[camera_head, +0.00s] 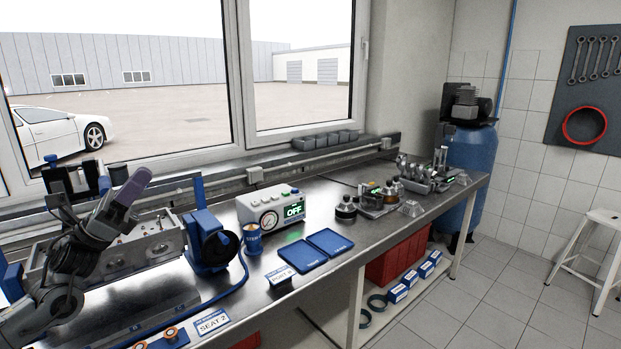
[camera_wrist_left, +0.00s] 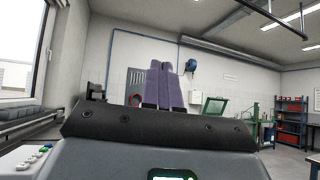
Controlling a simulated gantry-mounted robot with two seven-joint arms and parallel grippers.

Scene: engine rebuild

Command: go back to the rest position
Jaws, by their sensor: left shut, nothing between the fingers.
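My left gripper (camera_head: 137,184) is raised above the left end of the workbench, in front of the metal engine part (camera_head: 150,245). Its purple fingers point up and to the right and are shut with nothing between them. In the left wrist view the two fingers (camera_wrist_left: 165,85) stand upright close together, with the room behind them. My right gripper is not in view.
On the workbench (camera_head: 325,205) stand a blue fixture (camera_head: 208,240), a gauge box reading OFF (camera_head: 270,212), a blue can (camera_head: 252,240) and two blue trays (camera_head: 329,241). A blue hose crosses the front. Metal parts stand farther right. The air above the bench is clear.

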